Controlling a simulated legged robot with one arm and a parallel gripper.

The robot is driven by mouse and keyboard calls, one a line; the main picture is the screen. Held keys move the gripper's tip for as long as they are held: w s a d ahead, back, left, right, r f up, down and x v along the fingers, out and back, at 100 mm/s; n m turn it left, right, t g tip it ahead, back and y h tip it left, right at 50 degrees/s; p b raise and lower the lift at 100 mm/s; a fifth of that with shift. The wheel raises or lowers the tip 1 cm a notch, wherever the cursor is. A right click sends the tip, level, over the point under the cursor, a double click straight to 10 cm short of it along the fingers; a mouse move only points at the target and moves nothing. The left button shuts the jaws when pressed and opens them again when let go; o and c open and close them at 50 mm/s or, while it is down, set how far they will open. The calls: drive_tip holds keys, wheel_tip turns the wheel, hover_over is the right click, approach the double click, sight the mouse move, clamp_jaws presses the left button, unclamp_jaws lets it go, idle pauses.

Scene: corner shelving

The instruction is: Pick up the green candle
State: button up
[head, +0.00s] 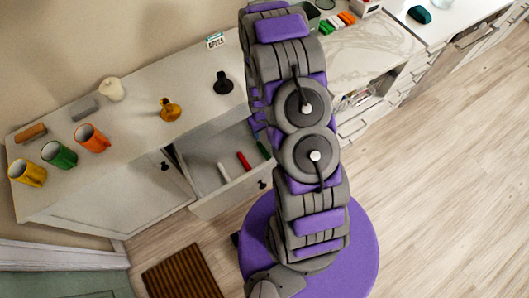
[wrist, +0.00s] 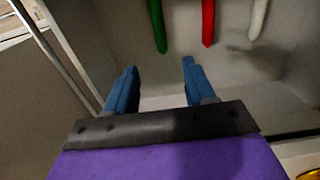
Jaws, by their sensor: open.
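The green candle (wrist: 157,25) lies in an open drawer, in the upper middle of the wrist view. In the head view the green candle (head: 264,149) shows only in part beside my arm. A red candle (wrist: 208,22) and a white candle (wrist: 257,18) lie to its right in the wrist view. My gripper (wrist: 159,78) is open and empty, with its blue fingers apart.
The open drawer (head: 228,195) juts from the white cabinet; its wall and edge show around my gripper. On the cabinet top stand yellow (head: 27,172), green (head: 58,154) and orange (head: 91,138) mugs, and two candle holders (head: 170,109). The wooden floor at right is clear.

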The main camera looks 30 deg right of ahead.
drive_tip(key=b, duration=0.2)
hover_over(263, 148)
drive_tip(key=f, duration=1)
drive_tip(key=shift+s+d+f, duration=0.1)
drive_tip(key=shift+s+f, duration=0.1)
drive_tip(key=shift+f+b, duration=0.8)
drive_tip(key=shift+f, duration=2.05)
drive_tip(key=shift+c, duration=0.3)
drive_tip(key=shift+w, duration=0.1)
clamp_jaws()
